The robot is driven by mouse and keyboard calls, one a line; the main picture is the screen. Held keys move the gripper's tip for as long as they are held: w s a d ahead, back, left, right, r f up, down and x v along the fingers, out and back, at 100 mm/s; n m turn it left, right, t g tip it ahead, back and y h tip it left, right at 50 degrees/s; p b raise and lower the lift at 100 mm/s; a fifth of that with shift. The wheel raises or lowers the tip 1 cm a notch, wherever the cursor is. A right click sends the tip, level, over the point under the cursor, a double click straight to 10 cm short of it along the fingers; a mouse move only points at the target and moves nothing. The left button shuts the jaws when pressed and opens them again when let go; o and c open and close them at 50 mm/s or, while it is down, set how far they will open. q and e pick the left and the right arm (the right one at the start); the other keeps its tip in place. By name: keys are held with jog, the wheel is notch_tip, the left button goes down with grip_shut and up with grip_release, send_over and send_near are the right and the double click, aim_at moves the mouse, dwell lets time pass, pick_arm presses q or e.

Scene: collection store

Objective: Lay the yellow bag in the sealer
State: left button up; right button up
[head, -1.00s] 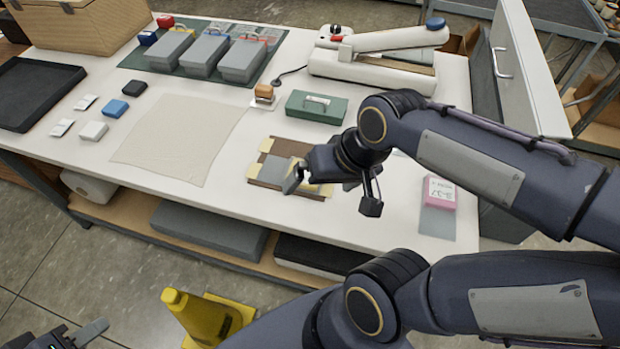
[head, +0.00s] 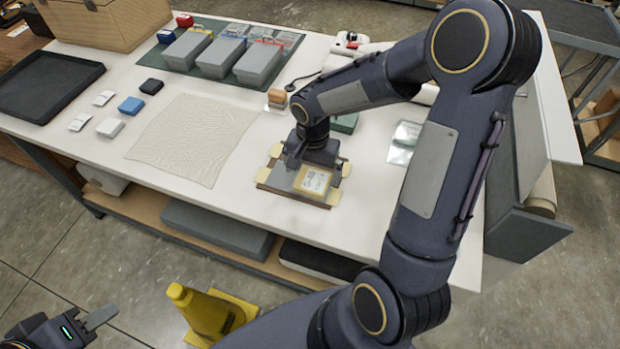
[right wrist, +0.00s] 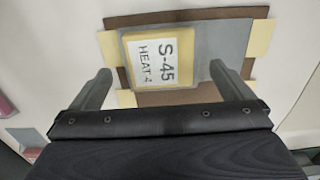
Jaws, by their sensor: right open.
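The yellow bag (head: 314,180) lies on a brown board with pale yellow corner pieces, near the table's front. In the right wrist view the yellow bag (right wrist: 133,65) has a white label reading S-45 HEAT 4, with a grey flat area beside it. My right gripper (head: 315,171) is open above the bag. In the right wrist view its fingers (right wrist: 160,72) are apart, one left of the bag and one to its right over the grey area. The white sealer (head: 348,45) stands at the back, mostly hidden by my right arm. My left gripper (head: 98,318) is at the lower left, away from the table.
A pale cloth (head: 193,138) lies left of the board (head: 265,176). A wooden-handled tool (head: 277,98) and a partly hidden green box (head: 345,123) stand behind it. Grey bins (head: 258,62) line the back. A clear sheet (head: 405,135) lies on the right.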

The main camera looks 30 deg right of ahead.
jog(key=shift+f, duration=1.45)
jog(key=c, duration=1)
jog(key=shift+r, duration=0.15)
jog(key=shift+w+r, duration=0.1)
jog(key=shift+r, duration=0.15)
notch_tip(320, 180, up, 2)
jog(key=shift+r, duration=0.2)
jog(key=s+a+r+b, duration=0.1)
jog(key=s+a+r, duration=0.1)
jog(key=s+r, duration=0.1)
jog(key=s+a+r+b, duration=0.1)
jog(key=s+a+r, duration=0.2)
jog(key=s, duration=0.2)
jog(key=s+a+r+b, duration=0.1)
jog(key=s+a+r, duration=0.2)
jog(key=s, duration=0.1)
jog(key=shift+r, duration=0.4)
